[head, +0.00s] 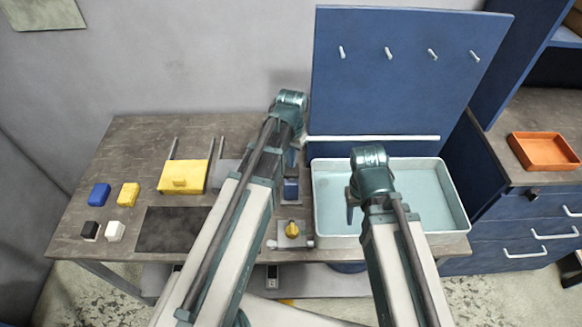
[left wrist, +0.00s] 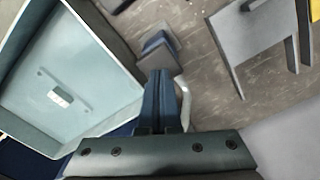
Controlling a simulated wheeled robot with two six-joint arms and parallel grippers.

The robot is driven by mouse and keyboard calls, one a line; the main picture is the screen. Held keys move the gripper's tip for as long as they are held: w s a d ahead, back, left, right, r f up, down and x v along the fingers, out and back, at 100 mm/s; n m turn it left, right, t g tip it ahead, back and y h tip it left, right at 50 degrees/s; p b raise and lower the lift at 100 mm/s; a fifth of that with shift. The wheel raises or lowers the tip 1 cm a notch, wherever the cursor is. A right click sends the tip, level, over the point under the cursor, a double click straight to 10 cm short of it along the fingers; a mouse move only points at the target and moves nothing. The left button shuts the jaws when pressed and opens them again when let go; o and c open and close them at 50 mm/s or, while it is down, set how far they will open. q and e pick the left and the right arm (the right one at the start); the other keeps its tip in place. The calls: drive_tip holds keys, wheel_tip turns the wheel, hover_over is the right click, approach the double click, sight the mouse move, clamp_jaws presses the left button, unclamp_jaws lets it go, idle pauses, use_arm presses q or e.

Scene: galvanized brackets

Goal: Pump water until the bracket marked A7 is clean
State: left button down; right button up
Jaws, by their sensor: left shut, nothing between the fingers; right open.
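A white-rimmed basin (head: 460,200) with a pale blue inside stands at the right end of the table. In the left wrist view, a flat pale piece with a white label (left wrist: 58,97) lies in the basin; I cannot read the label. A small blue block with a grey top (left wrist: 160,50), possibly part of the pump, stands beside the basin; its blue side also shows in the head view (head: 291,190). My left gripper (left wrist: 160,78) is shut and empty, close by this block; I cannot tell if they touch. My right gripper (head: 352,205) is open over the basin's left part.
A yellow knob on a grey base (head: 292,232) sits at the table's front edge. A yellow box (head: 184,178), small blocks (head: 99,194) and a dark mat (head: 168,230) lie left. A blue peg panel (head: 400,90) rises behind the basin. An orange tray (head: 545,133) is far right.

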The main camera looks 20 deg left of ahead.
use_arm(q)
wheel_tip(320, 180, up, 6)
drive_tip(key=p, duration=0.6)
use_arm(e)
wheel_tip(320, 180, up, 6)
wheel_tip(320, 180, down, 12)
drive_tip(key=b, duration=1.1)
drive_tip(key=shift+r+b, duration=0.1)
drive_tip(key=shift+b, duration=0.3)
use_arm(q)
drive_tip(key=s+d+f+m+y, duration=0.1)
drive_tip(key=s+d+f, duration=0.9)
drive_tip(key=s, duration=0.4)
drive_tip(key=shift+s+d+f, duration=0.15)
drive_tip(key=shift+d+f, duration=0.1)
drive_tip(key=shift+f, duration=0.6)
